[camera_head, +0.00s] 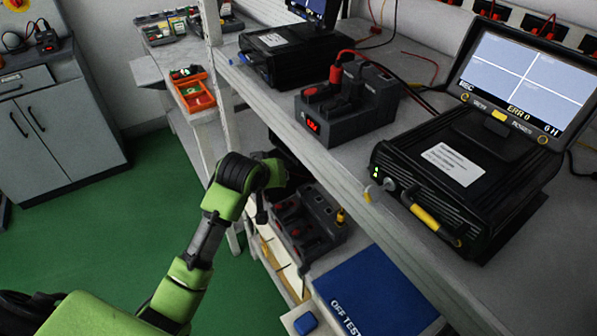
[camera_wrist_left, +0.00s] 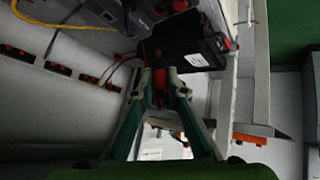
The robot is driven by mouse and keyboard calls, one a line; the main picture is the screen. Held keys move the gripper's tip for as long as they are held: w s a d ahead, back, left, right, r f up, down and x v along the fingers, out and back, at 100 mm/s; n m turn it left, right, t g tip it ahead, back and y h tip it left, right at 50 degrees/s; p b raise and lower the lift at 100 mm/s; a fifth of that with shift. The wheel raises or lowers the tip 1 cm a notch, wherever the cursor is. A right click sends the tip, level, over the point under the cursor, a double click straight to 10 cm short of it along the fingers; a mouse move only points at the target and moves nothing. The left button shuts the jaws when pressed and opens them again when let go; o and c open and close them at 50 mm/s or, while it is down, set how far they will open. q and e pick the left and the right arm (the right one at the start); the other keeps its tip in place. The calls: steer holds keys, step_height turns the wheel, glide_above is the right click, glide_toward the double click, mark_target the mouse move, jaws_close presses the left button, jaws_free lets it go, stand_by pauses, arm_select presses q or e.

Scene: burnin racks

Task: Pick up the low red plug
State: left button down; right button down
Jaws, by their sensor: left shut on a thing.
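In the left wrist view, my left gripper (camera_wrist_left: 160,77) is shut on a red plug (camera_wrist_left: 159,88), which shows between its two fingers. A dark box (camera_wrist_left: 190,45) with a red part lies just beyond the fingertips; I cannot tell whether the plug touches it. In the head view my left arm reaches to the lower shelf level, and its fingers and the held plug are hidden there. A dark charger unit (camera_head: 307,225) with red parts sits on the lower level beside the arm. My right gripper is in neither view.
On the upper shelf stand a charger with a red plug (camera_head: 335,75) and a black case tester (camera_head: 455,170) with a lit screen. A blue box (camera_head: 375,295) sits low. The shelf edge and white post (camera_head: 215,60) are close to my left arm. Green floor is clear at left.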

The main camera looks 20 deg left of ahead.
arm_select(q)
steer(key=s+a+r+m+g+y+p, duration=0.1)
steer(key=s+a+r+g, duration=0.1)
steer(key=s+a, duration=0.6)
steer(key=shift+s+a+g+y, duration=0.3)
steer(key=shift+s+a, duration=0.1)
steer(key=shift+s, duration=1.25)
